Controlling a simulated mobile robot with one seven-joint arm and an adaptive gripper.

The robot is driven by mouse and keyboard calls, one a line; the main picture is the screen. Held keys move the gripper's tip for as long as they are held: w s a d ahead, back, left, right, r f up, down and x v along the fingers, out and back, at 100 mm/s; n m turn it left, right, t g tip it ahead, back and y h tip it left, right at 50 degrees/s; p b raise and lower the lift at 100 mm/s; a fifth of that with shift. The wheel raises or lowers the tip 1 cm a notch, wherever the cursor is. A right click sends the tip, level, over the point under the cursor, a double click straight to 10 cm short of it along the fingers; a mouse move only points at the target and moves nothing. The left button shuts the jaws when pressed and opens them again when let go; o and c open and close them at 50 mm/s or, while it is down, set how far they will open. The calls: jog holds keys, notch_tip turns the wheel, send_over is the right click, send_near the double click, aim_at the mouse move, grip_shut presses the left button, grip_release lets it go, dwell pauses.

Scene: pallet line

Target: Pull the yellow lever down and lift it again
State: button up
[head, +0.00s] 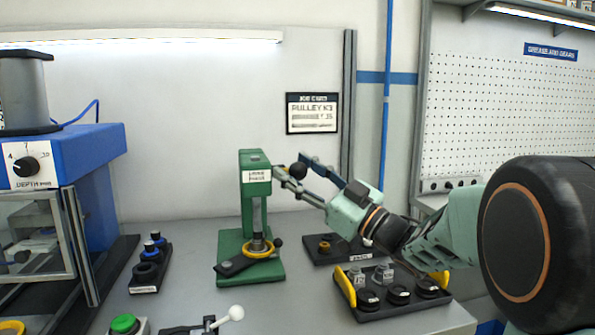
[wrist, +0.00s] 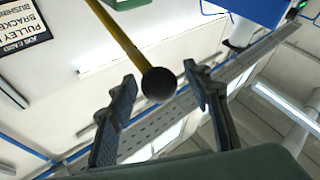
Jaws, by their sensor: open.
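The yellow lever (wrist: 122,34) is a thin bar ending in a black ball knob (wrist: 158,84). In the wrist view the knob appears between my open fingers, with gaps on both sides. In the head view the knob (head: 298,171) is at the upper right of the green press (head: 248,205), and the bar is mostly hidden. My gripper (head: 292,166) reaches in from the right with its fingertips around the knob. In the wrist view my gripper (wrist: 160,74) is open and empty. How deep the knob sits between the fingers is hard to tell.
A tray with yellow handles (head: 361,312) holds several parts in front of my arm. A dark tray (head: 317,257) lies behind it. A blue machine (head: 92,155) stands left, with a black rack (head: 139,281) nearby. A white-knobbed clamp (head: 236,313) is at the front.

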grip_shut()
jog(key=shift+r, duration=0.1)
